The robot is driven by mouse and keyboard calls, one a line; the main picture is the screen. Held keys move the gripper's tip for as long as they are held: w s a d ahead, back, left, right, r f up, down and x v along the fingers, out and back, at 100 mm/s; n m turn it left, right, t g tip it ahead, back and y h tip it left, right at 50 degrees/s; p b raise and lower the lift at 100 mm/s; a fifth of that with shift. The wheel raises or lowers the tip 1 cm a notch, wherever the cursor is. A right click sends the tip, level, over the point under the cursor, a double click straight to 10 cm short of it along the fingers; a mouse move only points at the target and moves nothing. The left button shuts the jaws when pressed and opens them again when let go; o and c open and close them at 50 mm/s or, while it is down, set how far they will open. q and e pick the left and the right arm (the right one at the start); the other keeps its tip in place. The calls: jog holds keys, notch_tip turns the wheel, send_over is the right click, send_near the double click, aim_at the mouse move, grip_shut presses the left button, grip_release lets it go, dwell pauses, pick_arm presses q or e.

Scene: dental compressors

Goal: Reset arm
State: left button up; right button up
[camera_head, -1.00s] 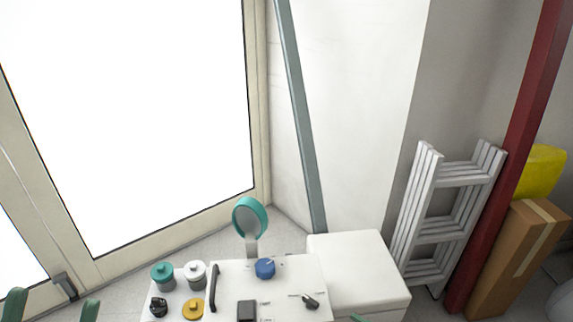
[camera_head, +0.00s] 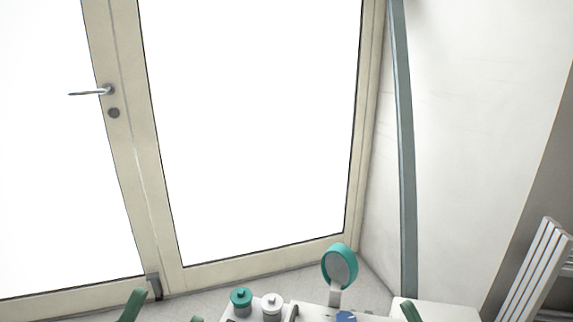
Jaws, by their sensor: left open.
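My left gripper (camera_head: 166,308) shows at the bottom edge, left of centre, as two green fingertips set apart. It is open with nothing seen between the fingers. A single green tip of my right gripper (camera_head: 410,312) shows at the bottom edge, right of centre. The rest of it is out of the frame, so its opening cannot be seen. The white compressor panel (camera_head: 314,312) lies between the two grippers, mostly cut off by the bottom edge.
The panel carries a green-rimmed round gauge (camera_head: 340,266), a green-topped knob (camera_head: 241,302), a white knob (camera_head: 272,306) and a blue knob (camera_head: 346,316). Behind stands a glazed door (camera_head: 130,150) with a handle (camera_head: 92,91). A folded ladder (camera_head: 540,270) leans at right.

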pick_arm(q)
jog(key=w+a+f+n+g+y+p, duration=0.4)
jog(key=w+f+n+y+p, duration=0.45)
jog(key=p, duration=0.65)
pick_arm(e)
jog(key=w+d+f+m+g+h, duration=0.35)
jog(key=w+f+m+h, duration=0.35)
jog(key=h, duration=0.4)
pick_arm(q)
jog(key=s+f+n+g+y+p, duration=0.2)
jog(key=s+f+g+y+p, duration=0.2)
jog(key=s+f+g+p, duration=0.4)
notch_tip(320, 180, down, 4)
jog(key=s+p, duration=0.2)
jog(key=p, duration=0.1)
jog(key=shift+s+g+p, duration=0.3)
jog(key=shift+g+p, duration=0.1)
pick_arm(e)
jog(key=s+d+f+m+g+h, duration=0.1)
jog(key=s+f+m+g+h, duration=0.1)
jog(key=s+f+g, duration=0.6)
notch_tip(320, 180, down, 3)
jog(key=shift+s+d+r+m, duration=0.1)
jog(key=shift+s+d+m, duration=0.1)
jog(key=shift+s+m, duration=0.7)
pick_arm(q)
jog(key=shift+n+y, duration=0.25)
pick_arm(e)
jog(key=shift+s+g, duration=0.1)
jog(key=shift+g, duration=0.15)
